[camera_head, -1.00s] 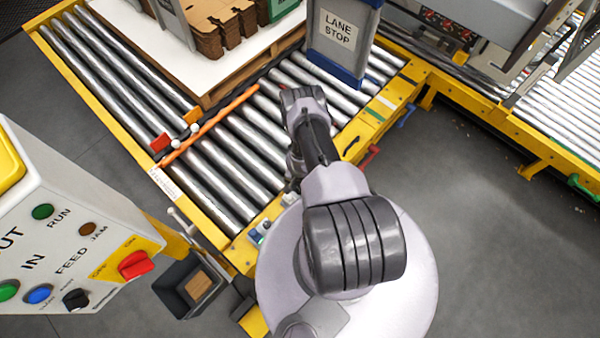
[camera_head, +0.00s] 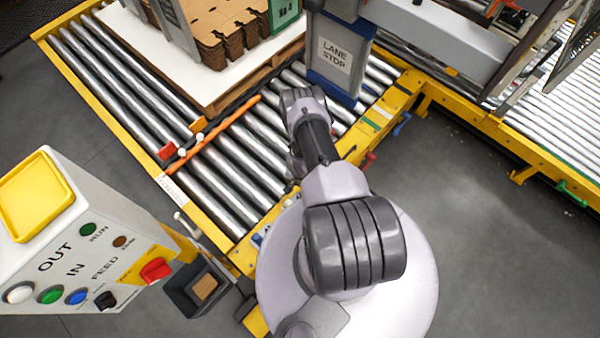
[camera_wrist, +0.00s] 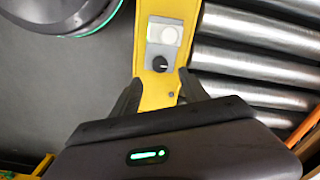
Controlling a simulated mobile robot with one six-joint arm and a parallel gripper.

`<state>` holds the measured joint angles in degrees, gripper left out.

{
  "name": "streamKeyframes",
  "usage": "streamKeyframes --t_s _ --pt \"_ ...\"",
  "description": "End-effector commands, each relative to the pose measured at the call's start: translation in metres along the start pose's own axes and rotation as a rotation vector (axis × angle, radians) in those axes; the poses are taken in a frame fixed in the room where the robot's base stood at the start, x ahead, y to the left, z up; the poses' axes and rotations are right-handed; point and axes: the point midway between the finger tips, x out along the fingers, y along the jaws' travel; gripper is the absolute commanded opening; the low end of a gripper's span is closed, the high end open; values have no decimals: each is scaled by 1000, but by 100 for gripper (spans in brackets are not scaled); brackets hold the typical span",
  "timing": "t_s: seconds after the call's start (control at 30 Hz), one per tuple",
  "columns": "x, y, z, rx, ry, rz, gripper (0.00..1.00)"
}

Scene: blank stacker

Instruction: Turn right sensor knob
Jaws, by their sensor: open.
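In the wrist view a small black knob (camera_wrist: 160,64) sits on a grey plate on the yellow rail (camera_wrist: 157,93), just below a pale square button or lens (camera_wrist: 162,34). My gripper (camera_wrist: 160,88) is open, with one dark finger on each side of the rail in the picture. The knob lies beyond the fingertips, roughly centred between them, and nothing is held. I cannot tell from these frames whether this knob is the right one. In the head view my arm hides my gripper and the knob beneath it.
Metal rollers (camera_wrist: 255,66) run beside the rail. In the head view a control console (camera_head: 95,225) stands at left, with a dark bin (camera_head: 197,287) near it.

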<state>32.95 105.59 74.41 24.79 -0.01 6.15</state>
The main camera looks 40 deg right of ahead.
Motion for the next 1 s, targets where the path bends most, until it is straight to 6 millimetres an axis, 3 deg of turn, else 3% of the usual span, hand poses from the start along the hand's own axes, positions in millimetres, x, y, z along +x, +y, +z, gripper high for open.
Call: streamKeyframes --t_s 0.03,0.2,0.3,0.8,0.9,0.97,1.0 --pt "-29 0 0 0 0 0 52" --pt "-77 0 0 0 0 0 52" --pt "-95 0 0 0 0 0 52" --pt "-96 -1 0 0 0 0 52" --pt "-114 -19 -17 -16 13 -17 52" --pt "-145 -45 -37 -41 27 -40 52" --pt "-174 -67 -51 -65 39 -59 52"
